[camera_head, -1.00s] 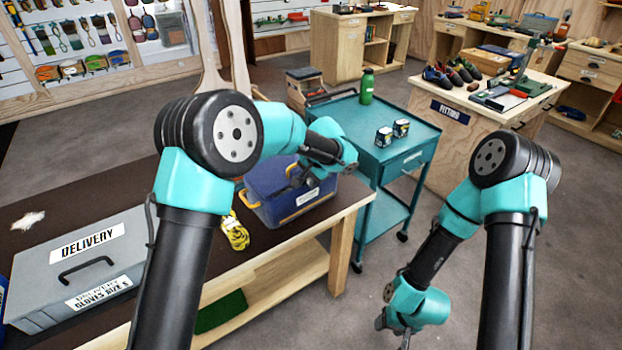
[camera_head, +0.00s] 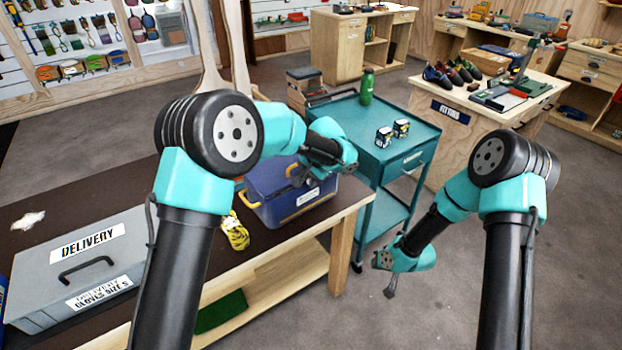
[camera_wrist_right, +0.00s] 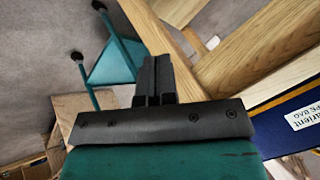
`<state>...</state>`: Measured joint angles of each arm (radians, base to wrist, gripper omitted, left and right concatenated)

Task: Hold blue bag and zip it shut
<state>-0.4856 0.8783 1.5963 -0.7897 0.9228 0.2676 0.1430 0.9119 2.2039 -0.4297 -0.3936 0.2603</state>
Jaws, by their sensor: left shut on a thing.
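The blue bag (camera_head: 284,205) with yellow trim stands on the dark bench near its right end, a white label on its front. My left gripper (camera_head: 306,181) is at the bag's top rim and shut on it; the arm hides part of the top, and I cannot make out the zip. My right gripper (camera_head: 390,291) is over the floor, right of the bench and apart from the bag. In the right wrist view, its fingers (camera_wrist_right: 155,78) are together with nothing visible between them. The bag (camera_wrist_right: 292,118) shows at that view's right edge, beside the wooden bench.
A grey delivery case (camera_head: 75,270) sits at the bench's left. A teal cart (camera_head: 385,150) with a green bottle (camera_head: 366,87) stands behind the bench end. The floor between cart and right arm is clear.

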